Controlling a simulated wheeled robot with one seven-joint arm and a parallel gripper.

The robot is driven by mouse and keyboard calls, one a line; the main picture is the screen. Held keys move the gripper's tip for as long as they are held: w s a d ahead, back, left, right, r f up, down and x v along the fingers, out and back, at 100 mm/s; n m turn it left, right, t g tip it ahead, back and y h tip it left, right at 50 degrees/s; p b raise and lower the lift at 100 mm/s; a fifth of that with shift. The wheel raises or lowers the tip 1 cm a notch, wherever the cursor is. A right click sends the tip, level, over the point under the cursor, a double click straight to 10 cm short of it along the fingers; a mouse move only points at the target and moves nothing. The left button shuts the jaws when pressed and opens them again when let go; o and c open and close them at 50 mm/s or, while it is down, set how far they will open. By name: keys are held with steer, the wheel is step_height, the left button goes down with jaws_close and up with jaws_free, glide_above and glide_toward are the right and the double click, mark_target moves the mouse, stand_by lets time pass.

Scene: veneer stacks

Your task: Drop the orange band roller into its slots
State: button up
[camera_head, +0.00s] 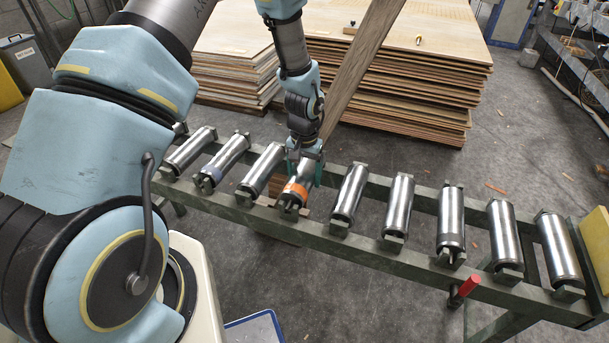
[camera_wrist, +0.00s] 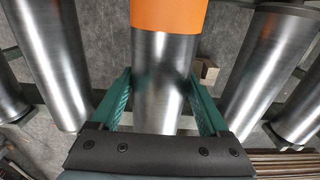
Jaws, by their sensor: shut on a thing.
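The orange band roller (camera_head: 299,186) is a steel cylinder with an orange band near its front end. It lies across the green conveyor frame, between two neighbouring rollers. My gripper (camera_head: 304,172) comes down on it from above and is shut around its steel body, behind the band. In the wrist view the roller (camera_wrist: 163,75) passes between the two teal fingers of my gripper (camera_wrist: 161,95), with the orange band at the top. The front end of the roller is at the near rail (camera_head: 250,209). Whether its ends sit in the slots cannot be told.
Several plain steel rollers (camera_head: 349,192) lie in the frame on both sides. One roller (camera_head: 222,160) has a bluish band. A red handle (camera_head: 465,288) stands at the near rail. Veneer stacks (camera_head: 420,75) and a leaning wooden plank (camera_head: 358,65) are behind the conveyor.

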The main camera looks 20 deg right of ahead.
steer(key=shift+f+b, duration=0.55)
steer(key=shift+f, duration=0.3)
steer(key=o, duration=1.4)
step_height(320, 180, up, 11)
steer(key=shift+f+b, duration=0.1)
steer(key=shift+b, duration=0.25)
steer(key=w+a+r+n+p, duration=0.3)
steer(key=a+r, duration=0.8)
steer(key=a, duration=0.3)
steer(key=s+a+r+n+p, duration=0.1)
steer(key=s+a+r+n, duration=0.1)
steer(key=a, duration=0.6)
steer(key=s+a+r+n+t+p, duration=0.1)
steer(key=s+a+r+n+p, duration=0.1)
steer(key=s+a+r, duration=0.3)
steer(key=a+r, duration=0.1)
steer(key=a, duration=0.2)
steer(key=shift+t, duration=0.3)
